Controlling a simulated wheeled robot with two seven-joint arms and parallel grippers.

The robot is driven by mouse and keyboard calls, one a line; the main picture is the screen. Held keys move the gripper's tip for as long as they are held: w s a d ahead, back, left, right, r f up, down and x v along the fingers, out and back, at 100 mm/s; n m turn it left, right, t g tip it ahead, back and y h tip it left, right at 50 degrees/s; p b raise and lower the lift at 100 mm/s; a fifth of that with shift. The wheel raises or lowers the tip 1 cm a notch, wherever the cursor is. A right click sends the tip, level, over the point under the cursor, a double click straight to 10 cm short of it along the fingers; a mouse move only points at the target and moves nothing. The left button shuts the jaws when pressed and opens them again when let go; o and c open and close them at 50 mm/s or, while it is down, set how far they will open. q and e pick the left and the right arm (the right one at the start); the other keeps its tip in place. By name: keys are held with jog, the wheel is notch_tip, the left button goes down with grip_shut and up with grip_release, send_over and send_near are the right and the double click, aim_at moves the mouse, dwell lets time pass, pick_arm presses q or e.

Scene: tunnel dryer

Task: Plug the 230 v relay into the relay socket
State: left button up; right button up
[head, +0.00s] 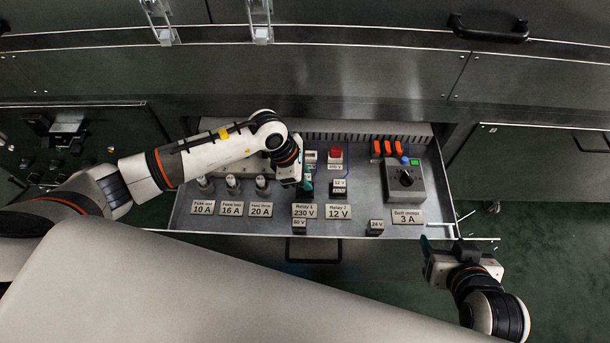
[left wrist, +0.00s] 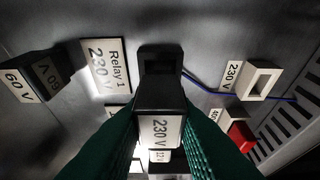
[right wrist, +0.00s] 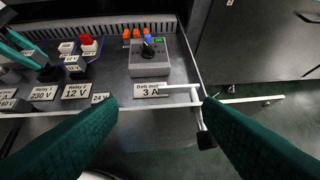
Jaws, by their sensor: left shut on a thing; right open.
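My left gripper (head: 306,186) is shut on the black 230 V relay (left wrist: 160,97), whose white label faces the left wrist camera. The black relay socket (left wrist: 160,58) shows directly beyond the relay, beside the "Relay 1 230 V" plate (left wrist: 106,66). The relay overlaps the socket's near side in this view, so I cannot tell whether they touch. In the head view that plate (head: 305,211) lies just in front of the left gripper, and the relay is mostly hidden. My right gripper (head: 430,246) is open and empty at the drawer's front right; its fingers (right wrist: 165,125) are wide apart.
A 60 V relay (head: 299,227) and a 24 V relay (head: 376,227) lie near the drawer's front. A 12 V relay (head: 340,186) stands right of the left gripper. White (left wrist: 264,80) and red (left wrist: 240,136) blocks are close by. A grey knob box (head: 404,183) stands at right.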

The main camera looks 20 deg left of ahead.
pick_arm(q)
jog(key=shift+f, duration=0.1)
pick_arm(e)
jog(key=shift+w+a+r+t, duration=0.1)
jog(key=shift+w+r+t, duration=0.2)
jog(key=shift+w, duration=0.1)
dwell(0.3)
pick_arm(q)
jog(key=shift+f+b, duration=0.45)
pick_arm(e)
jog(key=shift+w+a+r+t+y, duration=0.15)
jog(key=shift+w+a+r+t, duration=0.1)
jog(key=shift+w+r+t, duration=0.25)
jog(key=shift+w+a+r+t+y, duration=0.15)
jog(key=shift+w+a+r+t, duration=0.1)
jog(key=shift+w+r+t, duration=0.15)
pick_arm(q)
jog(key=shift+f+b, duration=0.3)
jog(key=shift+f, duration=0.15)
pick_arm(e)
jog(key=shift+w+a+r+t+y, duration=0.15)
jog(key=shift+w+a+r+t, duration=0.05)
jog(key=shift+w+r+t, duration=0.35)
jog(key=shift+w+a+r+t+y, duration=0.2)
jog(key=shift+w+r+t, duration=0.25)
jog(key=shift+r, duration=0.2)
